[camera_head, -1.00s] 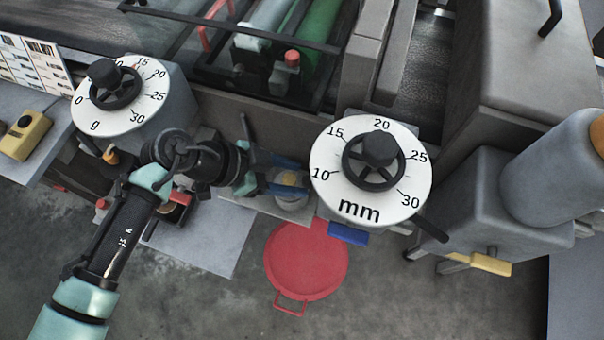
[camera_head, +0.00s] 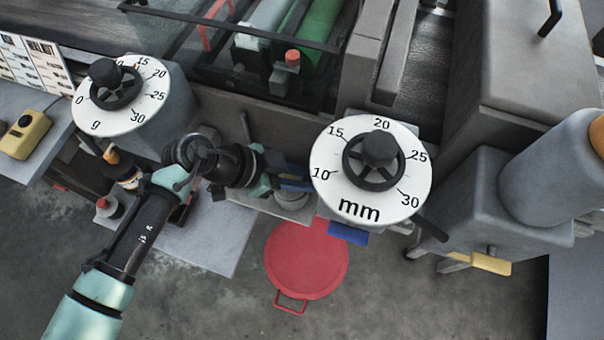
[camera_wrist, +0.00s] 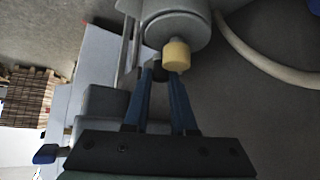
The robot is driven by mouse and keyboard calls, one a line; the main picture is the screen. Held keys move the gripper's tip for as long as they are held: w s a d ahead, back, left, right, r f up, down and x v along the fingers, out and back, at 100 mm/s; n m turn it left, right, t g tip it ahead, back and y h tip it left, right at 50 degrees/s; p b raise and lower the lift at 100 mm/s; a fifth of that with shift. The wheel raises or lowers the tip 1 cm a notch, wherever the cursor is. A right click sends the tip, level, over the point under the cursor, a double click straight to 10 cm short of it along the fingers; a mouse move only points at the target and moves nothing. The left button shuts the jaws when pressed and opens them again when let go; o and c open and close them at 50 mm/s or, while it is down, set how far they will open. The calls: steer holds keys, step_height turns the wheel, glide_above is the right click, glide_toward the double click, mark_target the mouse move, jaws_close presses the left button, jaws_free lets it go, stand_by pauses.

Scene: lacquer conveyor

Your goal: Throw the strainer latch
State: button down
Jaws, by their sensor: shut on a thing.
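In the wrist view a short pale yellow knob (camera_wrist: 176,54) sticks out of a round grey housing (camera_wrist: 178,27). It looks like the handle of the strainer latch, but I cannot read a label. My gripper (camera_wrist: 166,74) has its two blue fingers closed in at the knob, with a small dark part beside it. In the head view my gripper (camera_head: 296,184) reaches in from the left, just left of the mm dial (camera_head: 350,190). A grey round part (camera_head: 291,201) shows under the fingers. The knob is hidden there by the fingers.
The mm dial stands close to my fingertips, with a blue tab (camera_head: 347,233) below it. The g dial (camera_head: 125,113) is at the upper left. A red round lid (camera_head: 306,263) lies low over open floor. A pale hose (camera_wrist: 262,58) curves right of the housing.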

steer(key=shift+w+a+f+m+g+b, duration=0.2)
steer(key=shift+f+m+g+b, duration=0.15)
steer(key=shift+b, duration=0.4)
steer(key=shift+r+m+g, duration=0.25)
steer(key=shift+r+m, duration=0.1)
steer(key=shift+m, duration=0.1)
steer(key=shift+a, duration=0.1)
steer(key=c, duration=0.7)
jaws_free()
steer(key=shift+c, duration=0.2)
